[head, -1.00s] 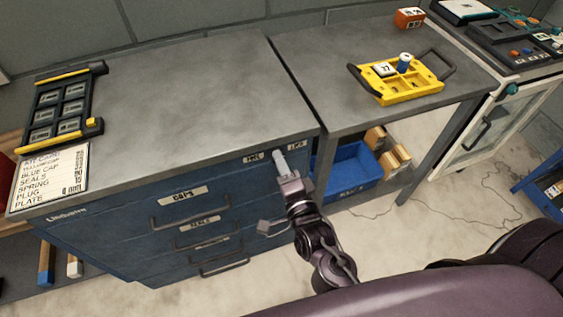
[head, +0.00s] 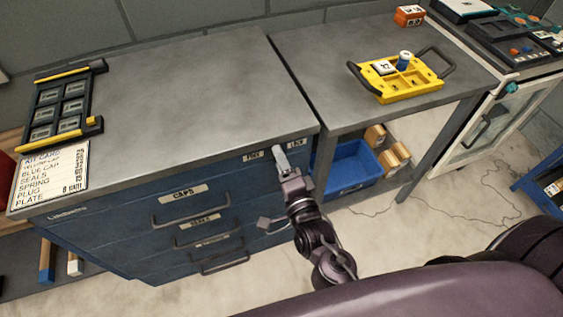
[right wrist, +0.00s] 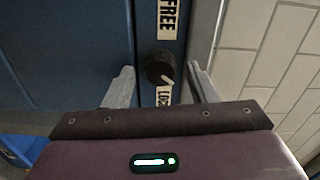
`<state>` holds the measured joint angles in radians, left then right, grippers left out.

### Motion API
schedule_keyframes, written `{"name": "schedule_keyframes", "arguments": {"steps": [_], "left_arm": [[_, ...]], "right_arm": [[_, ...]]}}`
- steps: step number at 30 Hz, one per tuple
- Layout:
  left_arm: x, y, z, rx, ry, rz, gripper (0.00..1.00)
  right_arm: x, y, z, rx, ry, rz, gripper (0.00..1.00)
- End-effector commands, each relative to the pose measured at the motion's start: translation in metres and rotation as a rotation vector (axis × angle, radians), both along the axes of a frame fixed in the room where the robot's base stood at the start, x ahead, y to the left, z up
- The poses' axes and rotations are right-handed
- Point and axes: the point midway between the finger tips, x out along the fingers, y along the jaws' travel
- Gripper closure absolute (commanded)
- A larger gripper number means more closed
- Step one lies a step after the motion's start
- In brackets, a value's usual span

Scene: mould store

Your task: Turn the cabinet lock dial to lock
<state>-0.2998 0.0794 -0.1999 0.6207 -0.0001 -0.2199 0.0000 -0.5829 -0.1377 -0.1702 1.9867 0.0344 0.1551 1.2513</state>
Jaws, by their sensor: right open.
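The blue cabinet (head: 110,235) stands at left with a grey top. Its dark round lock dial (right wrist: 159,68) shows in the right wrist view, between a FREE label (right wrist: 169,18) above and a LOCK label (right wrist: 163,96) below. The dial's white mark points down and right, nearer the LOCK side. My right gripper (right wrist: 160,70) is open, with one finger on each side of the dial; I cannot tell whether they touch it. In the head view my right gripper (head: 281,160) covers the dial at the cabinet's upper right front. My left gripper is out of view.
Drawer handles (head: 190,211) project from the cabinet front. A yellow tray (head: 410,91) stands on the right bench, with a blue bin (head: 352,166) below. A black rack (head: 66,104) and a list card (head: 50,178) lie at left. Floor right of the cabinet is mostly clear.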

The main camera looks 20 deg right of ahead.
Motion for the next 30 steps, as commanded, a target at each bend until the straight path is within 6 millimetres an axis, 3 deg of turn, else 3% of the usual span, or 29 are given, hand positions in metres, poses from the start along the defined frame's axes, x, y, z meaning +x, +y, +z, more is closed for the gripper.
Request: {"name": "schedule_keyframes", "arguments": {"steps": [5,19,30], "left_arm": [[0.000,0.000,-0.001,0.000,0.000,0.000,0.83],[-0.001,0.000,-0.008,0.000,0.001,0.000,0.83],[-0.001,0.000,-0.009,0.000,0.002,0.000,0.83]], "right_arm": [[-0.004,0.000,-0.001,0.000,0.000,0.001,0.48],[-0.070,-0.002,-0.001,0.000,0.002,0.000,0.48],[-0.078,-0.002,0.000,0.000,0.000,0.000,0.48]]}}
